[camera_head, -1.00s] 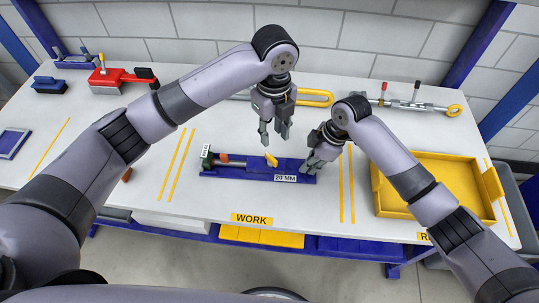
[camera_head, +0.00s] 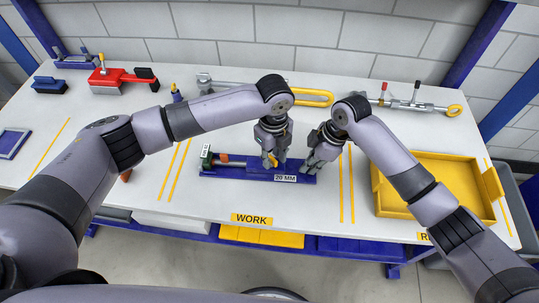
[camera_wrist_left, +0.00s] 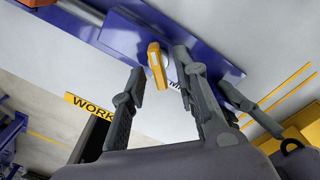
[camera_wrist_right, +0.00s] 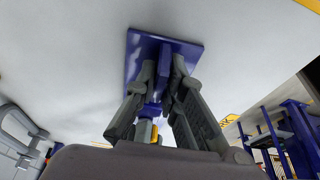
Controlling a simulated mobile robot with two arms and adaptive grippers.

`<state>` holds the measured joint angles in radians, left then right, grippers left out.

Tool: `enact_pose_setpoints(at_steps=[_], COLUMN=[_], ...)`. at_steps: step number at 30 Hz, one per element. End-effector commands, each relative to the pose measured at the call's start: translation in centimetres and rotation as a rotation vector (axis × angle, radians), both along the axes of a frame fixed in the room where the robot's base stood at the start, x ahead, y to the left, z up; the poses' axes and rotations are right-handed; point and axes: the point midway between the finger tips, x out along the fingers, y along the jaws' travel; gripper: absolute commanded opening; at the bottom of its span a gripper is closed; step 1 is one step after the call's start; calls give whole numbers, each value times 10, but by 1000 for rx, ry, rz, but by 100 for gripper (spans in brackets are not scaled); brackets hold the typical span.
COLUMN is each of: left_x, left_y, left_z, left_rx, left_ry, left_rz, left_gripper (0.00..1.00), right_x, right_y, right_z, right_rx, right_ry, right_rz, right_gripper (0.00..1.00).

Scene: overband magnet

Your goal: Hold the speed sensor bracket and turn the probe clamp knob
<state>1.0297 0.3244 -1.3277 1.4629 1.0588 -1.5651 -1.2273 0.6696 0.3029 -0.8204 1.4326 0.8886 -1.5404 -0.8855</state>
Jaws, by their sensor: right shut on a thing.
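The blue speed sensor bracket (camera_head: 235,172) lies on the white table in the work area, with a "20 MM" label on its front edge. Its yellow knob (camera_head: 270,160) stands near the middle of the bracket. In the left wrist view the yellow knob (camera_wrist_left: 155,58) shows between the spread fingers. My left gripper (camera_head: 274,160) is open and points down at the knob, apparently without gripping it. My right gripper (camera_head: 309,170) is at the bracket's right end. In the right wrist view its fingers (camera_wrist_right: 162,92) are shut on an upright blue part of the bracket.
A yellow tray (camera_head: 376,190) stands at the right. At the back are a yellow-handled tool (camera_head: 318,97), a metal rod with a yellow ring (camera_head: 453,110) and a red device (camera_head: 108,80). The table left of the bracket is mostly clear.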

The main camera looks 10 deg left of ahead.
Motion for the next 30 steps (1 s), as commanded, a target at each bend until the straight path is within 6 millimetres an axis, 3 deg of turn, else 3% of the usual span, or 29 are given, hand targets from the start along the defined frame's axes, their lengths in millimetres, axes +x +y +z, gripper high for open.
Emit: enact_pose_setpoints(at_steps=[6, 15, 28, 30], left_x=[0, 0, 0, 0], left_y=[0, 0, 0, 0], left_z=[-13, -15, -14, -14], left_rx=[1, 1, 0, 0], left_ry=[-1, -1, -1, -1], left_rz=[0, 0, 0, 0], left_gripper=[28, 28, 0, 0], right_x=[0, 0, 0, 0], right_y=[1, 1, 1, 1], right_z=[1, 1, 1, 1], right_rx=[2, 2, 2, 2], right_ry=[-1, -1, -1, -1], right_rz=[1, 1, 1, 1], right_gripper=[0, 0, 0, 0])
